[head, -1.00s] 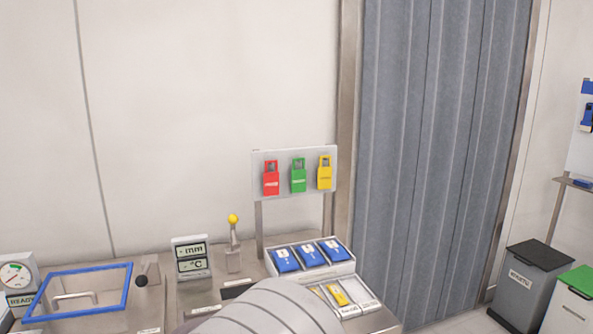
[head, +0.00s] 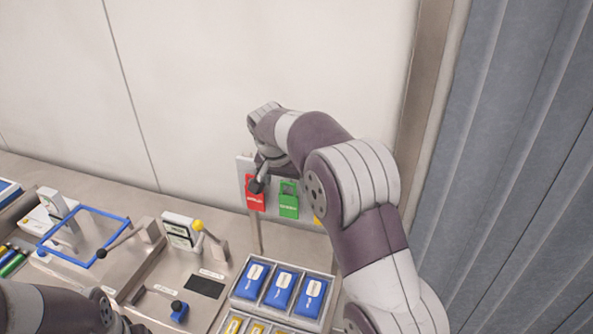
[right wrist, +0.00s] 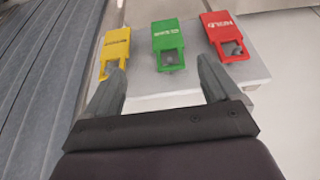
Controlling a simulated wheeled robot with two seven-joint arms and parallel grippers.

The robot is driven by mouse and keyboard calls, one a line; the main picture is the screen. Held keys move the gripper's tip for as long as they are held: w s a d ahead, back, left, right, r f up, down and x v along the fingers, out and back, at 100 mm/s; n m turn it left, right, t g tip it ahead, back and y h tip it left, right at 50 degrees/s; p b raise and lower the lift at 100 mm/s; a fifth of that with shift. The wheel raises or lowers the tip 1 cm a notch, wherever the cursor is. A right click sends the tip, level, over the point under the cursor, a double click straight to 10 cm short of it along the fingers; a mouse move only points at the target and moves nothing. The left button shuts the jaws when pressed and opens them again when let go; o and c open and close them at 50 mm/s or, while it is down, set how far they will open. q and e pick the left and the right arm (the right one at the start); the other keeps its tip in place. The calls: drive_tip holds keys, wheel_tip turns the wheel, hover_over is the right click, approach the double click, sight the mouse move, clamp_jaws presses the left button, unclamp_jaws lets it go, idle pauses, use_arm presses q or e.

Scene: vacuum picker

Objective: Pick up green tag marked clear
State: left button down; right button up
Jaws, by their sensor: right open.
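The green tag (head: 288,201) hangs on a pale board (head: 242,172) between the red tag (head: 255,193) and the yellow tag (head: 317,221), which my right arm mostly hides in the head view. My right gripper (head: 258,184) is in front of the board, by the red tag in the head view. In the right wrist view my right gripper (right wrist: 158,82) is open and empty, and the green tag (right wrist: 170,46) lies beyond and between its fingertips, apart from them. The yellow tag (right wrist: 116,48) and red tag (right wrist: 225,37) flank it. My left gripper is out of view.
Below the board stands a tray of blue packets (head: 281,288), with yellow packets (head: 234,325) in front. A yellow-knobbed lever (head: 197,226) and a blue frame (head: 66,222) stand to the left. A grey curtain (head: 520,170) is at the right.

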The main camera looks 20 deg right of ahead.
sight(289, 201)
drive_tip(key=b+x, duration=0.2)
drive_tip(key=x, duration=0.2)
drive_tip(key=shift+a+b, duration=0.1)
drive_tip(key=shift+b, duration=0.3)
drive_tip(key=shift+w+a+f+p, duration=0.55)
drive_tip(key=shift+w+f+p, duration=0.15)
drive_tip(key=shift+w+f, duration=0.15)
drive_tip(key=d+f+p, duration=0.1)
drive_tip(key=p, duration=0.1)
drive_tip(key=w+d+f+p, duration=0.1)
drive_tip(key=f+p, duration=0.1)
drive_tip(key=x, duration=0.2)
drive_tip(key=shift+d+f, duration=0.1)
drive_tip(key=shift+f, duration=0.15)
drive_tip(key=shift+w+a+f, duration=0.15)
drive_tip(key=shift+a, duration=0.3)
drive_tip(key=c, duration=0.9)
drive_tip(key=shift+c, duration=0.7)
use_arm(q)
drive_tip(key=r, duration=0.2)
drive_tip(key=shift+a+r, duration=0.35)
use_arm(e)
drive_tip(key=shift+d, duration=0.25)
